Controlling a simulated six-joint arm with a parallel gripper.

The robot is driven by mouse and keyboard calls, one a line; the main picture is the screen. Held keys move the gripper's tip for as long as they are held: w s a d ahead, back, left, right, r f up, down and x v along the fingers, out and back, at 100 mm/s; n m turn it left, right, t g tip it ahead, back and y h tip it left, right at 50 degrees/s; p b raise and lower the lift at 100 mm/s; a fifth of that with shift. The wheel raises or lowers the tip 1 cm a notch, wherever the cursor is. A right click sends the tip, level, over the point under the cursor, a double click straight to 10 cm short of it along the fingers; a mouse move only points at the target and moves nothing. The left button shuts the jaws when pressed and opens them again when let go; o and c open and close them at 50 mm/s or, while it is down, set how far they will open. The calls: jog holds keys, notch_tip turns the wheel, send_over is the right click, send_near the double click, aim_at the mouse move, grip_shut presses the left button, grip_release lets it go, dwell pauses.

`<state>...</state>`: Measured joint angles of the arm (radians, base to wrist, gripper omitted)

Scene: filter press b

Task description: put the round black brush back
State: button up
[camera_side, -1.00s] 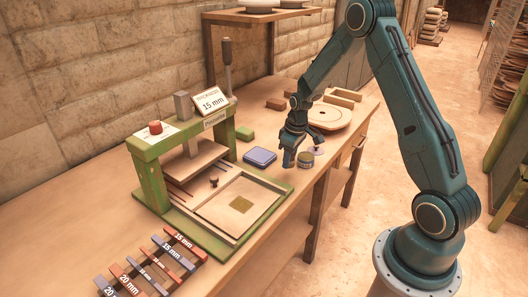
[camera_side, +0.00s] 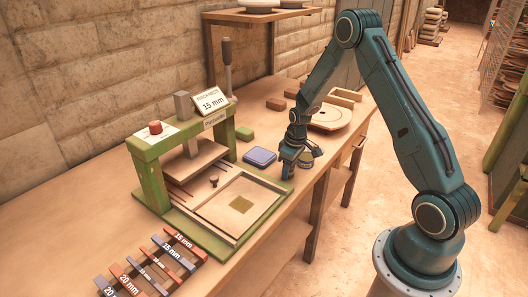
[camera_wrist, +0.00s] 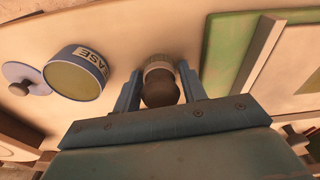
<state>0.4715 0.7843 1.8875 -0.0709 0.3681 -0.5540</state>
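In the wrist view, a round, dark brown-black knob (camera_wrist: 160,94) with a pale ribbed ring (camera_wrist: 160,68) stands between my fingers. It looks like the round brush; its lower end is hidden. My gripper (camera_wrist: 160,88) has one finger on each side of it, very close; I cannot tell whether both touch. In the side view my gripper (camera_side: 288,174) is low over the bench front, and the brush is hidden behind it. An open tin (camera_wrist: 76,76), its label partly readable as "ASE", stands left of the brush; it also shows in the side view (camera_side: 306,162).
A blue lid (camera_wrist: 24,76) with a knob lies left of the tin. A blue-purple flat box (camera_side: 260,156) lies left of my gripper. The green press (camera_side: 150,185) with its tray stands further left.

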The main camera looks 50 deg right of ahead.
jog(key=shift+o, duration=1.1)
jog(key=shift+r, duration=0.1)
jog(key=r, duration=0.4)
jog(key=s+r, duration=0.1)
jog(key=r, duration=0.6)
jog(key=shift+s+r, duration=0.2)
jog(key=shift+r, duration=0.35)
